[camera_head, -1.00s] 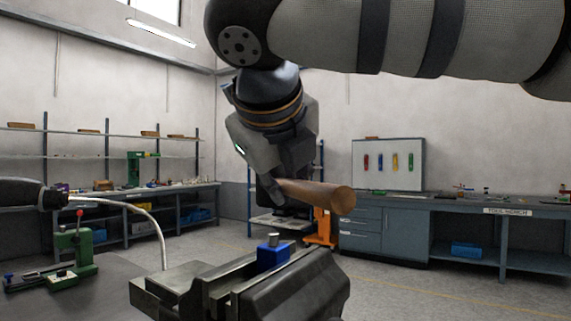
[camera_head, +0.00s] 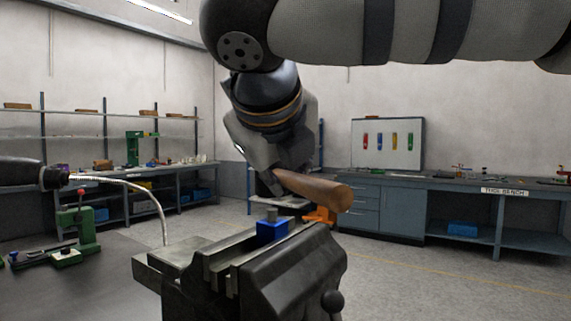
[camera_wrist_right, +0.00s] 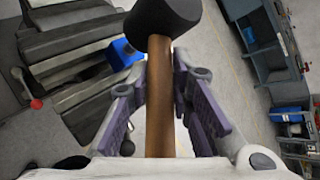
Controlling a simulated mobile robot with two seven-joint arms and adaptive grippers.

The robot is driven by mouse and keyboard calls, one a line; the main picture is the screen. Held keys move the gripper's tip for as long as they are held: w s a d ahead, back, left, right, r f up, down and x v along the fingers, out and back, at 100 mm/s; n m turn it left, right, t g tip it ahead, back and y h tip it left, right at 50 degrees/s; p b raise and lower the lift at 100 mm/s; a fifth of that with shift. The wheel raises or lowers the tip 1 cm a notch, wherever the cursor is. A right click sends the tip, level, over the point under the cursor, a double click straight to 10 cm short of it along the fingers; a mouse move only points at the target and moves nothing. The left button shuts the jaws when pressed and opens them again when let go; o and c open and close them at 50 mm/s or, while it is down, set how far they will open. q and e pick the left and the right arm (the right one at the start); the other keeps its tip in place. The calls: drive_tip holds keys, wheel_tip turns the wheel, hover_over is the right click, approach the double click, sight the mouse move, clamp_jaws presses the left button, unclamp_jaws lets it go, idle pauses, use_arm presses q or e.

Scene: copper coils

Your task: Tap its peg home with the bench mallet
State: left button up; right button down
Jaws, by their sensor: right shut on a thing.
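A blue block (camera_head: 272,231) with a short grey peg (camera_head: 271,215) standing in its top is held in the bench vise (camera_head: 285,270). My right gripper (camera_head: 285,180) is shut on the wooden handle (camera_head: 322,192) of the mallet, just above and behind the peg in the head view. The mallet's black head (camera_wrist_right: 162,18) shows only in the right wrist view, beyond the fingers; my gripper hides it in the head view. The blue block (camera_wrist_right: 124,54) is left of the handle there, with its peg hidden or too small to tell. My left gripper is not in view.
A green press (camera_head: 83,225) stands on the dark bench at left. A pale flexible hose (camera_head: 150,198) curves beside the vise. Shelves and a blue tool bench (camera_head: 440,184) stand along the walls. Open floor lies right of the vise.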

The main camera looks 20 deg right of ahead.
drive_tip(key=shift+f, duration=1.6)
drive_tip(key=shift+r, duration=1.85)
wheel_tip(320, 180, down, 4)
drive_tip(key=shift+f, duration=0.2)
drive_tip(key=shift+r, duration=4.05)
